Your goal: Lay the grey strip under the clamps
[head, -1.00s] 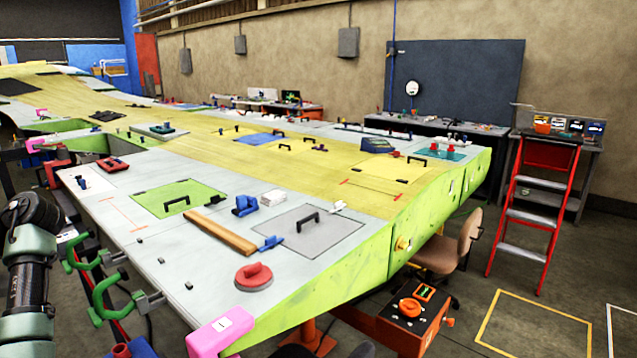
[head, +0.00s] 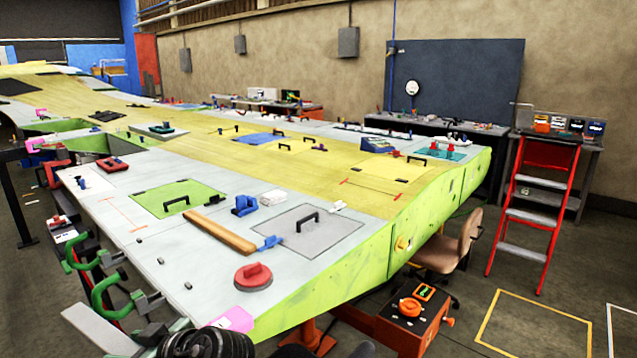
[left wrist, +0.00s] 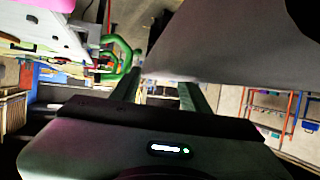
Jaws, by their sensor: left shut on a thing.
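The grey strip (head: 98,329) is a flat, pale bar at the lower left of the head view, in front of the wing's near edge and below the clamps. My left gripper (left wrist: 160,86) is shut on it; the strip fills much of the upper left wrist view (left wrist: 225,58). Two green C-shaped clamps (head: 76,252) (head: 108,292) sit along the wing's near left edge. A green clamp also shows in the left wrist view (left wrist: 122,58), left of the strip and apart from it. My right gripper is not in view.
The wing panel (head: 150,262) carries a red suction cup (head: 253,277), a wooden bar (head: 218,232) and a blue tool (head: 244,206). A pink corner block (head: 238,318) is partly hidden behind my left arm.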

